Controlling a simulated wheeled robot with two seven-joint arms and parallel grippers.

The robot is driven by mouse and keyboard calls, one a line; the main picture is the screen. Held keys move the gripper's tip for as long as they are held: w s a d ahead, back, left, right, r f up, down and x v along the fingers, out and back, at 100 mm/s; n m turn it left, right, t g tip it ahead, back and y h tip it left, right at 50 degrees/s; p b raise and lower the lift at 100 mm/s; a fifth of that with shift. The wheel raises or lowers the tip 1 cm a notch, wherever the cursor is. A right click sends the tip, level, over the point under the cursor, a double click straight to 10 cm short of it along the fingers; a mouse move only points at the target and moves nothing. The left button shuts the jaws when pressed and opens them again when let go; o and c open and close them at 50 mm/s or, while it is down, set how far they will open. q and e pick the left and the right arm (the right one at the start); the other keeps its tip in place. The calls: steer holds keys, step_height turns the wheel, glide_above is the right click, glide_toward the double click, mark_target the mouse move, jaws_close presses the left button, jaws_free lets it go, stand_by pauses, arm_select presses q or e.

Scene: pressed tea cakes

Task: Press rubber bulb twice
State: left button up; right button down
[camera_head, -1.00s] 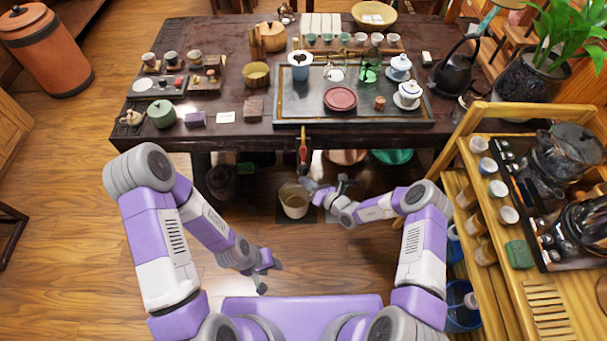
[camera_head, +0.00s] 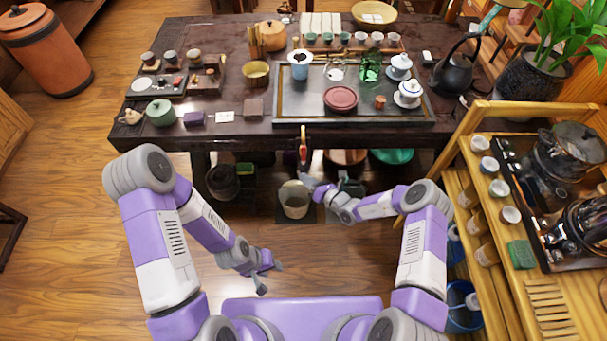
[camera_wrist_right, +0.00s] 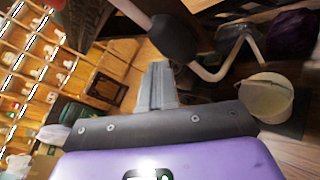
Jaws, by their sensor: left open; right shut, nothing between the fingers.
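The dark rubber bulb (camera_wrist_right: 175,37) shows in the right wrist view, in line on a pale bent tube (camera_wrist_right: 238,55). My right gripper (camera_wrist_right: 158,68) is shut and empty, its fingertips just below and left of the bulb in that picture. Whether they touch it I cannot tell. In the head view my right gripper (camera_head: 309,184) is low in front of the tea table, and the bulb is too small to make out there. My left gripper (camera_head: 270,278) is open and empty, low over the floor on the left.
A pale bucket (camera_head: 294,202) stands on the floor by the table's front edge; it also shows in the right wrist view (camera_wrist_right: 266,97). The dark table (camera_head: 240,135) carries tea ware. A wooden shelf (camera_head: 510,285) stands at right.

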steer(key=shift+r, duration=0.1)
stand_by(0.3)
steer(key=shift+s+p, duration=0.9)
steer(key=shift+s, duration=0.15)
steer(key=s+p, duration=0.3)
steer(key=s, duration=0.2)
